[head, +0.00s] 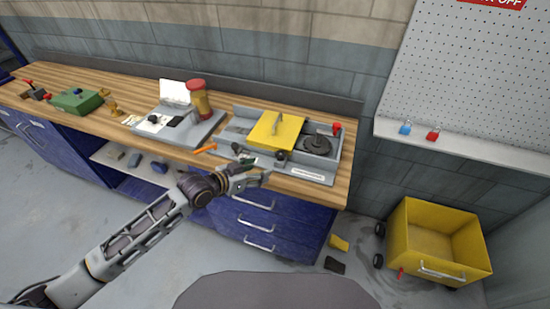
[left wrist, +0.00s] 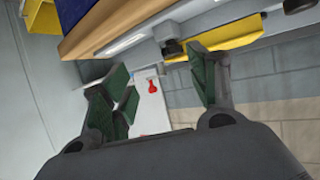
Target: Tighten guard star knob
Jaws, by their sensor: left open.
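A grey machine (head: 310,175) on the bench has a yellow guard (head: 280,128). A small black knob (head: 281,157) sits at its front edge; I cannot tell its lobes. In the left wrist view a dark knob (left wrist: 172,47) shows below the yellow guard (left wrist: 235,36), probably the same one. My left gripper (head: 250,163) is at the machine's front, left of the black knob. Its green-padded fingers (left wrist: 160,88) are spread apart, and I see nothing held between them. The dark knob appears beyond the gap, apart from both pads. My right gripper is not in view.
A black round disc (head: 317,145) and a red knob (head: 337,128) are at the machine's right. An orange-handled tool (head: 205,148) lies left of the gripper. A second grey machine (head: 200,133) stands further left. A yellow cart (head: 438,240) is on the floor.

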